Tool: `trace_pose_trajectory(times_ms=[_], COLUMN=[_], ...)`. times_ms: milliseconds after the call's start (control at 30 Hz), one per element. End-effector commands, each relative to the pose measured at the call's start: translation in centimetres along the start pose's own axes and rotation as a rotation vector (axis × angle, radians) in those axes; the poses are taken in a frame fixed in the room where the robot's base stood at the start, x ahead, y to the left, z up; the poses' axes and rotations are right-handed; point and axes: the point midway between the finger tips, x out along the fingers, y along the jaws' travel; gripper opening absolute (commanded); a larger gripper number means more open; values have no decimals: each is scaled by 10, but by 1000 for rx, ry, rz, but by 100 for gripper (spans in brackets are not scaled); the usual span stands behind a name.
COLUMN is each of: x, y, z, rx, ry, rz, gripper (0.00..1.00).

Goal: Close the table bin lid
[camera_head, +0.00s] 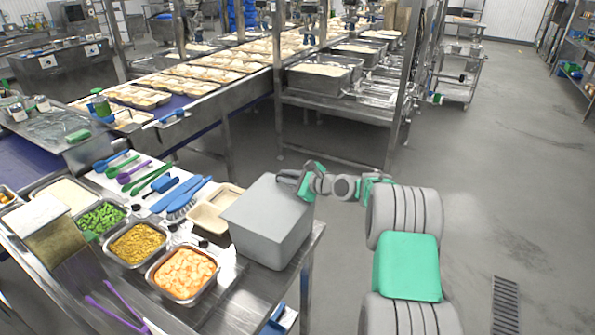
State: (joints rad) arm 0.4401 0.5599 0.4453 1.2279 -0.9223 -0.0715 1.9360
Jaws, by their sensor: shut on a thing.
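The grey table bin (268,245) stands on the near right corner of the steel table. Its flat grey lid (262,207) lies across the top, and I see no gap along the edges that show. My gripper (288,181) is at the far right top edge of the bin, shut on the lid's edge. The fingertips are small here and partly merge with the grey of the lid. My arm reaches in from the right.
A conveyor (200,105) with filled trays runs behind. The floor (490,180) on the right is clear.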

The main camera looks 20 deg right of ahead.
Motion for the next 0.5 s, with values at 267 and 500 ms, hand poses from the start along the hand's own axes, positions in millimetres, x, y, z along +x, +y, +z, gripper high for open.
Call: trace_pose_trajectory(times_ms=[267, 500], x=[4, 4], y=[-1, 0], z=[6, 5], rx=[2, 3], ry=[-11, -10], rz=[0, 1], gripper=[0, 18])
